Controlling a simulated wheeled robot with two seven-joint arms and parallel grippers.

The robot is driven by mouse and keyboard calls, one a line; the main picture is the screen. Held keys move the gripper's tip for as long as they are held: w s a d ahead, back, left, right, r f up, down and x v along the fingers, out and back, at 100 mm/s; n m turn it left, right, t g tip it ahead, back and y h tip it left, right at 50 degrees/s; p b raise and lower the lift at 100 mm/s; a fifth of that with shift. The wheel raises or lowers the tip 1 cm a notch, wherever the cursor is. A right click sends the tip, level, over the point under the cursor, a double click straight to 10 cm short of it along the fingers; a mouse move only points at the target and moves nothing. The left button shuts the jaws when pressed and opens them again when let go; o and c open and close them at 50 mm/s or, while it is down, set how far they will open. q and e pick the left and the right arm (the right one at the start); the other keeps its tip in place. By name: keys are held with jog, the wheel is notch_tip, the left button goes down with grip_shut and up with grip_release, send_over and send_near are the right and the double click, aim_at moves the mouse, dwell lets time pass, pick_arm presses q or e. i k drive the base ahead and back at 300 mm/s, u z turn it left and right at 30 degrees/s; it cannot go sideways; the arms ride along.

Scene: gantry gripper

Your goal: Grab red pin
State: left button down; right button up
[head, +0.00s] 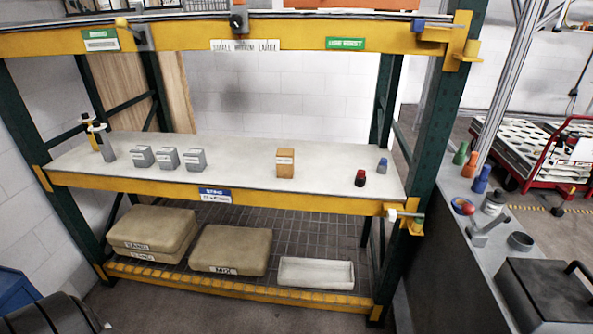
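A red, cone-like pin (469,164) stands upright on the bench at the right, between a green one (460,152) and a blue one (482,178). A second small red piece with a dark lower part (360,178) stands near the right end of the white shelf. Which of the two the task calls the red pin I cannot tell. Neither of my grippers shows in the head view, and nothing is seen touching either red piece.
The shelf (230,160) carries several grey blocks, an orange box (285,163) and a small blue piece (382,165). A green upright (430,130) stands between shelf and bench. The bench also holds a blue-and-red round piece (463,206), a grey cup (521,241) and a dark case (550,295).

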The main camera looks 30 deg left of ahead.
aim_at(361, 173)
jog(key=u, duration=0.45)
jog(key=k, duration=0.55)
jog(key=u, duration=1)
jog(key=i, duration=0.8)
jog(key=u, duration=0.5)
jog(key=i, duration=0.9)
jog(key=z, duration=0.3)
